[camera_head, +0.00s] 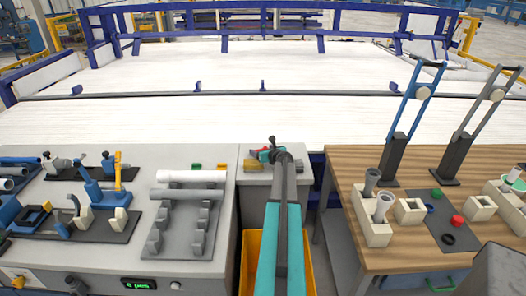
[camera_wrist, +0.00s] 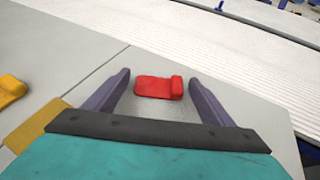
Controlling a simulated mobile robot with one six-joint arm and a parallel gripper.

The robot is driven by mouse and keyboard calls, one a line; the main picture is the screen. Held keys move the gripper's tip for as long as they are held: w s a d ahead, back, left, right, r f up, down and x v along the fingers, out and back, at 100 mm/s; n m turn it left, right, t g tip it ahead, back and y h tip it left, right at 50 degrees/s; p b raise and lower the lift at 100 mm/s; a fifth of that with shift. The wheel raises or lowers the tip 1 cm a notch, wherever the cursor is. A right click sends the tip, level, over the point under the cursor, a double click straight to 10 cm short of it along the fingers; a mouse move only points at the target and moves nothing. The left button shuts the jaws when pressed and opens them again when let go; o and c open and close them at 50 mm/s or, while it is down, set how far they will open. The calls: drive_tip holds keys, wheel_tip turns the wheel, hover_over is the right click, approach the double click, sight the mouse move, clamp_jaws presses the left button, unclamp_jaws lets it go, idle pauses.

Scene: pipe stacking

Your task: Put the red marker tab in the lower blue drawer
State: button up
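The red marker tab (camera_wrist: 153,88) lies on a light grey surface in the wrist view, with a raised block at its right end. My gripper (camera_wrist: 158,77) is open around it, with one finger on each side and visible gaps between. In the head view my gripper (camera_head: 268,152) is over the small grey cabinet top (camera_head: 253,175) in the middle. Few details of the tab can be told there. A drawer front with a green handle (camera_head: 441,285) shows low under the wooden bench at right. I cannot tell whether it is the lower blue drawer.
A yellow tab (camera_wrist: 10,88) lies left of my gripper. The grey bench at left holds pipes (camera_head: 190,176), a pipe rack (camera_head: 184,222) and clamps. The wooden bench (camera_head: 345,165) at right holds blocks and tall levers. A yellow bin (camera_head: 251,250) is below my arm.

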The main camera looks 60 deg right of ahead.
drive_tip(key=shift+r, duration=0.2)
drive_tip(key=shift+v, duration=1.45)
drive_tip(key=shift+b+v, duration=0.95)
drive_tip(key=shift+v, duration=3.6)
